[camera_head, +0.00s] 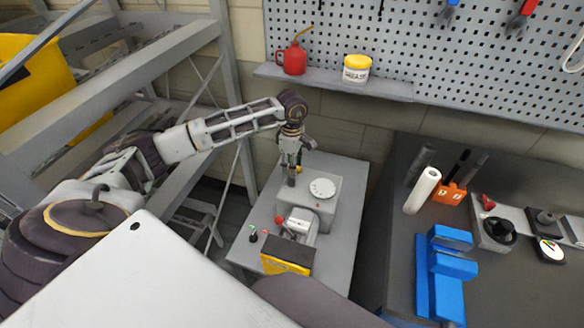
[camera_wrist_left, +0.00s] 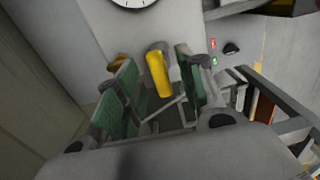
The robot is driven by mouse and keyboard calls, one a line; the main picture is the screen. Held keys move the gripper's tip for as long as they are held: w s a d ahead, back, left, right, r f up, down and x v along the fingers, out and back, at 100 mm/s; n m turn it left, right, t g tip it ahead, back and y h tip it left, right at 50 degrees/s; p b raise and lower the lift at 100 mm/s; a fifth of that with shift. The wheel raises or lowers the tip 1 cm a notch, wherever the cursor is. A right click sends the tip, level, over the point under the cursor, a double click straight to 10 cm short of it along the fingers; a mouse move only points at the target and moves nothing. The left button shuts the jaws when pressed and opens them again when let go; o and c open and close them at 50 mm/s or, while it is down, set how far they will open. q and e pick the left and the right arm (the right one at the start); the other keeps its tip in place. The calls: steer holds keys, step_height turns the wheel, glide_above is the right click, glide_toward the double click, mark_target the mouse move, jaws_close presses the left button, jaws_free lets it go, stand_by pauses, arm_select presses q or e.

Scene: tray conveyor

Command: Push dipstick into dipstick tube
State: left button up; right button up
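My left gripper (camera_head: 292,172) reaches down over the grey machine housing beside its white dial (camera_head: 322,188). In the left wrist view, its two green-padded fingers (camera_wrist_left: 157,80) stand apart, with a yellow handle (camera_wrist_left: 158,75), apparently the dipstick's, between them. Gaps show on both sides of the handle, so the gripper looks open around it. A grey cylindrical piece (camera_wrist_left: 157,48) is at the handle's far end; I cannot tell whether it is the tube. How deep the dipstick sits is hidden. My right gripper is not in view.
A grey-white cylinder part with a red knob (camera_head: 280,219) and a yellow-black box (camera_head: 287,255) stand in front of the housing. A dark bench (camera_head: 390,270) with a blue vise (camera_head: 443,272) is at right. A metal rack (camera_head: 120,85) stands at left.

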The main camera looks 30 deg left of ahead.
arm_select(q)
step_height(320, 180, up, 10)
stand_by(0.5)
steer(key=shift+s+f, duration=0.1)
steer(key=shift+f, duration=0.05)
stand_by(0.9)
